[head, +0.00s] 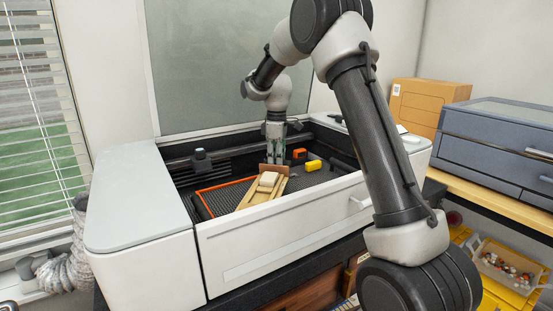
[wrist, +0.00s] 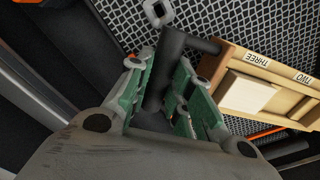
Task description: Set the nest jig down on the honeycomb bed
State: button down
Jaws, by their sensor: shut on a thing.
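The nest jig (head: 250,196) is a light wooden tray with a pale block on it, inside the open machine. In the wrist view the jig (wrist: 290,99) is at the right, with labels reading THREE and TWO. My gripper (head: 275,150) is above the jig's far end; in the wrist view my gripper (wrist: 163,85) has its green-lined fingers closed around a dark cylindrical handle (wrist: 171,55), joined by a short bar to the jig. The honeycomb bed (head: 215,202) is a dark mesh, and it fills the background of the wrist view (wrist: 270,25). Whether the jig touches the bed is unclear.
An orange edge (head: 203,210) borders part of the bed. An orange-and-black block (head: 299,155) and a yellow block (head: 314,165) are right of my gripper. The machine's white front wall (head: 285,225) rises before the bed. A dark knob (head: 200,154) stands at the back left.

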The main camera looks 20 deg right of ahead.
jog(key=shift+f, duration=0.7)
jog(key=shift+f, duration=0.65)
dwell(0.5)
jog(key=shift+r, duration=0.35)
jog(key=shift+f, duration=0.35)
dwell(0.4)
jog(key=shift+r, duration=0.3)
dwell(0.3)
jog(key=shift+f+t, duration=0.3)
dwell(0.5)
